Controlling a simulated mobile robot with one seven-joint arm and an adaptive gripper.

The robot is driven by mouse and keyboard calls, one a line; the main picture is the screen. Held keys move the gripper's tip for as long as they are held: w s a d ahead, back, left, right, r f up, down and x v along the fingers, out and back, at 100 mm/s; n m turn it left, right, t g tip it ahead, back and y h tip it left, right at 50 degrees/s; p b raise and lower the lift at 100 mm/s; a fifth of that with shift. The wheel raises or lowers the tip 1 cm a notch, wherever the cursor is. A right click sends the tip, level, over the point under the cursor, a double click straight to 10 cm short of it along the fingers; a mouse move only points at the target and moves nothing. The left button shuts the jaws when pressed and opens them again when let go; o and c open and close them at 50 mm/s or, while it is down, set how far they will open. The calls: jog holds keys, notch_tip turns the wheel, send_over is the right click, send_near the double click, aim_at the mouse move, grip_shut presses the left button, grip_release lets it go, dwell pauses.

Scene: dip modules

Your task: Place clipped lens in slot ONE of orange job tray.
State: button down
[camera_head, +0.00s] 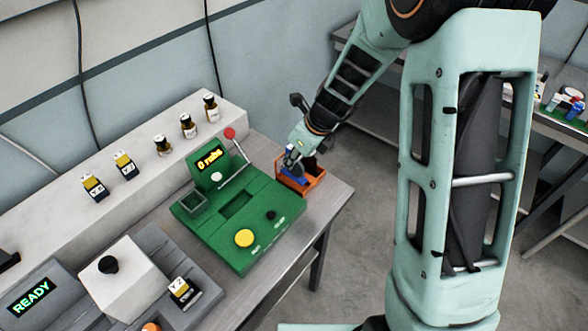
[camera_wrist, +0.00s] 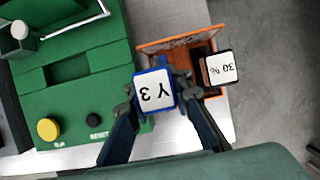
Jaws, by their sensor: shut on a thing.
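My gripper (camera_wrist: 157,97) is shut on a blue-edged block (camera_wrist: 153,90) with a white face marked "Y 3". The block is probably the clipped lens; the lens itself cannot be made out. In the head view my gripper (camera_head: 293,165) is at the orange job tray (camera_head: 314,183), with a blue part showing below it. In the wrist view the tray (camera_wrist: 182,42) lies behind and right of the block, partly hidden by the block and fingers. I cannot tell whether the block is inside a slot or above it. Slot ONE's marking is not readable.
A dark block marked "30 %" (camera_wrist: 220,69) stands at the tray's right side in the wrist view. A green station (camera_head: 240,215) with a yellow button and a red-knobbed lever (camera_head: 230,133) is left of the tray. Bottles and labelled blocks stand on the white ledge (camera_head: 60,215).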

aim_at(291, 172)
jog(key=shift+w+f+b, duration=0.2)
jog(key=shift+f+b, duration=1.25)
jog(key=shift+f, duration=0.35)
jog(key=shift+f, duration=0.25)
jog(key=c, duration=2)
grip_release()
jog(key=shift+r, duration=0.1)
jog(key=shift+r, duration=0.1)
jog(key=shift+r, duration=0.3)
jog(key=p+v, duration=0.1)
jog(key=v, duration=1)
jog(key=shift+s+d+r, duration=0.1)
jog(key=shift+d+r, duration=0.15)
